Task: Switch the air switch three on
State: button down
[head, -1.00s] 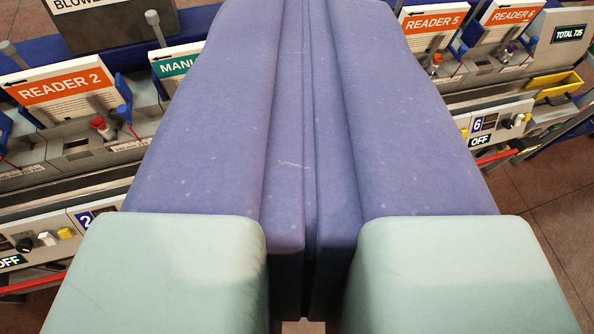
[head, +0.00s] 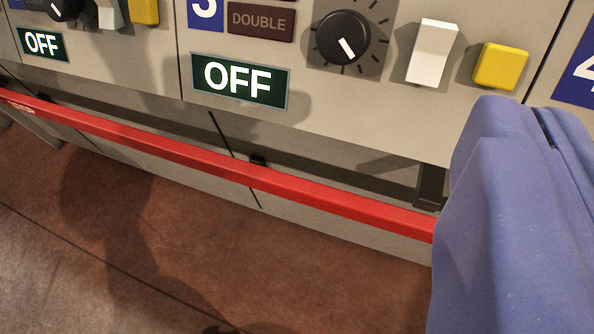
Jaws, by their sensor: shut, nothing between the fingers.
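The panel for number three has a blue number plate (head: 206,10), cut by the top edge and followed on the right by a panel marked 4. Its display (head: 240,80) reads OFF. A black knob (head: 343,38) with a white pointer, a white rocker switch (head: 432,52) and a yellow button (head: 501,66) sit to the right of the display. I see no label naming which one is the air switch. My gripper (head: 535,112) is at the right edge, its blue-violet fingers shut, with the tip just below the yellow button in the picture. I cannot tell whether it touches the panel.
A red bar (head: 250,175) runs across below the panels, and my gripper covers its right end. Another display (head: 42,43) reading OFF is at the upper left. A brown DOUBLE plate (head: 260,22) sits above the panel-three display. The tiled floor (head: 150,240) at lower left is open.

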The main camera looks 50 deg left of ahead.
aim_at(431, 48)
jog(key=shift+s+a+f, duration=0.2)
jog(key=shift+s+f, duration=0.15)
jog(key=shift+s, duration=0.3)
jog(key=shift+s+a+f, duration=0.2)
jog(key=shift+s+f, duration=0.15)
jog(key=shift+s, duration=0.25)
jog(key=b+x, duration=0.3)
jog(key=x, duration=1.1)
jog(key=shift+a+r+b, duration=0.1)
jog(key=shift+r+b, duration=0.05)
jog(key=shift+b, duration=0.2)
